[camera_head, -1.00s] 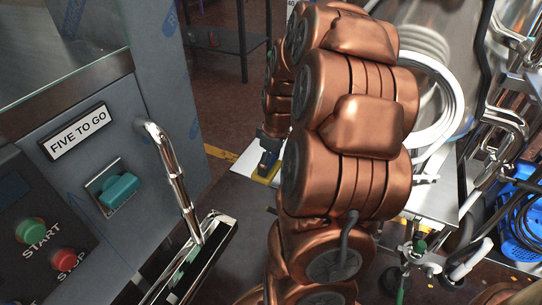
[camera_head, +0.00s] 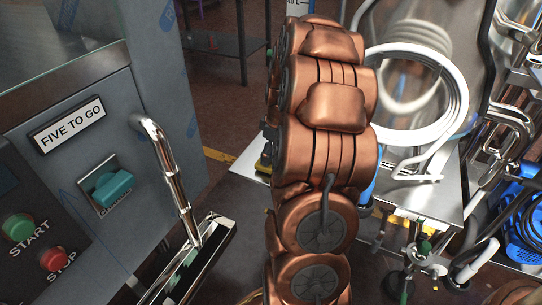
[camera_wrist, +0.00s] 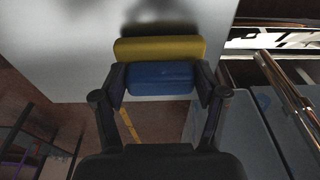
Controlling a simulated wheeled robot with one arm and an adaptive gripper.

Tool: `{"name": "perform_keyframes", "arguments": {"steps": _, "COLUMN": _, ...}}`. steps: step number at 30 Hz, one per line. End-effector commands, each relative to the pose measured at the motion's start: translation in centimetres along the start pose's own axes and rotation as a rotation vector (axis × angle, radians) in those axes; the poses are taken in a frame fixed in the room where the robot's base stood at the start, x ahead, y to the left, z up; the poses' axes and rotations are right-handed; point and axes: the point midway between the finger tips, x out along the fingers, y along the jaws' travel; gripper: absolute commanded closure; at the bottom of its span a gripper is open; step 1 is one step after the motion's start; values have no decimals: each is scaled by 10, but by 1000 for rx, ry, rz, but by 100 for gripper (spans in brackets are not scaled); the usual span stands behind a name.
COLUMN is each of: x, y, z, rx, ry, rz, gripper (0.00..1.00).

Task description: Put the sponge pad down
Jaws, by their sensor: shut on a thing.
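The sponge pad (camera_wrist: 160,48) has a blue layer and a yellow layer. In the wrist view my gripper (camera_wrist: 160,82) is shut on its blue part, one finger at each end. The yellow layer faces away from my gripper, toward a pale, smooth tabletop (camera_wrist: 55,50). A dark shadow lies on that surface just beyond the pad. I cannot tell whether the pad touches the surface. In the head view a little yellow of the pad (camera_head: 264,163) shows at the left of my arm; my arm hides the rest.
A grey cabinet (camera_head: 150,110) with a teal switch, a green START and a red STOP button stands at left, with a chrome handle (camera_head: 170,180). At right are a white coiled hose (camera_head: 455,100), a steel shelf (camera_head: 430,195) and a blue crate (camera_head: 520,225).

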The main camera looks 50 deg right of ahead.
Motion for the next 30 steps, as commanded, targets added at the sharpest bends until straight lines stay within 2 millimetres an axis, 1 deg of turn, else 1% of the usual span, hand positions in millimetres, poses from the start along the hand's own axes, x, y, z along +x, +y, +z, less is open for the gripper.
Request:
{"name": "perform_keyframes", "arguments": {"steps": 1, "x": 5, "y": 0, "z": 1, "rx": 0, "ry": 0, "rz": 0, "gripper": 56}}
{"name": "perform_keyframes", "arguments": {"steps": 8, "x": 4, "y": 0, "z": 0, "rx": 0, "ry": 1, "rz": 1, "gripper": 56}}
{"name": "perform_keyframes", "arguments": {"steps": 13, "x": 7, "y": 0, "z": 1, "rx": 0, "ry": 0, "rz": 0, "gripper": 56}}
{"name": "perform_keyframes", "arguments": {"steps": 14, "x": 7, "y": 0, "z": 1, "rx": 0, "ry": 0, "rz": 1, "gripper": 25}}
{"name": "perform_keyframes", "arguments": {"steps": 19, "x": 6, "y": 0, "z": 1, "rx": 0, "ry": 0, "rz": 1, "gripper": 7}}
{"name": "perform_keyframes", "arguments": {"steps": 21, "x": 7, "y": 0, "z": 1, "rx": 0, "ry": 0, "rz": 1, "gripper": 3}}
{"name": "perform_keyframes", "arguments": {"steps": 30, "x": 6, "y": 0, "z": 1, "rx": 0, "ry": 0, "rz": 1, "gripper": 3}}
